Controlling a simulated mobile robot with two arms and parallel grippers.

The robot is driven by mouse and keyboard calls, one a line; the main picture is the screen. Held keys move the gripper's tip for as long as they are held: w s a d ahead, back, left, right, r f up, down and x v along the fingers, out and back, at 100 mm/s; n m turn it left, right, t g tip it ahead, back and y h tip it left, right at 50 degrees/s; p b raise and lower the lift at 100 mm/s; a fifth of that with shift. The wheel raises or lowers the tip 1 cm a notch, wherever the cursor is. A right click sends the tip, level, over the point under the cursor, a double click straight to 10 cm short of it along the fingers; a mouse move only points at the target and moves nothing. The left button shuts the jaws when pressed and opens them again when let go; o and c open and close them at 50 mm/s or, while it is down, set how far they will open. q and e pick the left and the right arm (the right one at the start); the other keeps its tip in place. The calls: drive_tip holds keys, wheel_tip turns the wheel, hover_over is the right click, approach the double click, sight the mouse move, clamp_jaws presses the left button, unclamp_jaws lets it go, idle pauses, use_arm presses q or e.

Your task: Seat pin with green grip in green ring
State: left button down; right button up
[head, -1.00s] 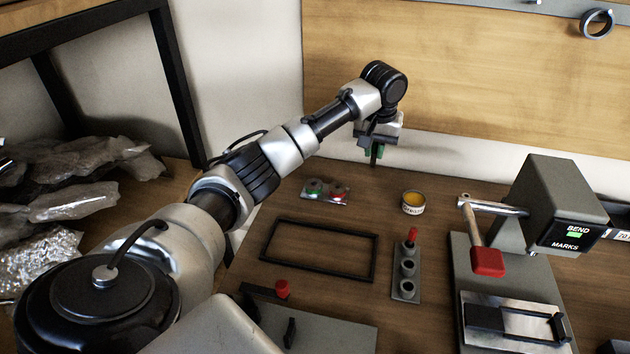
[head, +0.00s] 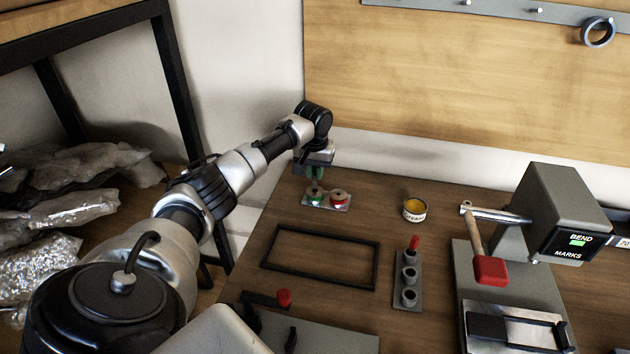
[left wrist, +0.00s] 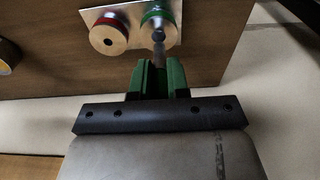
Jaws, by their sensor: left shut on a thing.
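My left gripper (head: 315,172) is shut on the green grip (left wrist: 174,76) of a pin and points down at the back left of the table. The grey pin shaft (left wrist: 158,50) sticks out past the jaws in the left wrist view. The green ring (head: 315,196) sits on a small metal plate beside the red ring (head: 338,200). In the left wrist view the shaft's tip overlaps the green ring (left wrist: 161,14) near its central hole. I cannot tell whether the tip is in the hole or above it. My right gripper is not in view.
A dark rectangular frame (head: 276,238) lies in front of the rings. To the right are a yellow-topped tin (head: 414,210), a grey block (head: 408,282) with a red pin, and a bending machine (head: 562,215) with a red-ended lever. A wall stands behind.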

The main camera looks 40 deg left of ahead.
sight(315, 186)
use_arm(q)
drive_tip(key=shift+f, duration=1.85)
drive_tip(key=shift+f, duration=0.15)
drive_tip(key=c, duration=1.1)
unclamp_jaws()
wheel_tip(315, 186, up, 12)
drive_tip(key=s, duration=0.1)
drive_tip(key=shift+s+d, duration=0.15)
drive_tip(key=shift+d, duration=0.25)
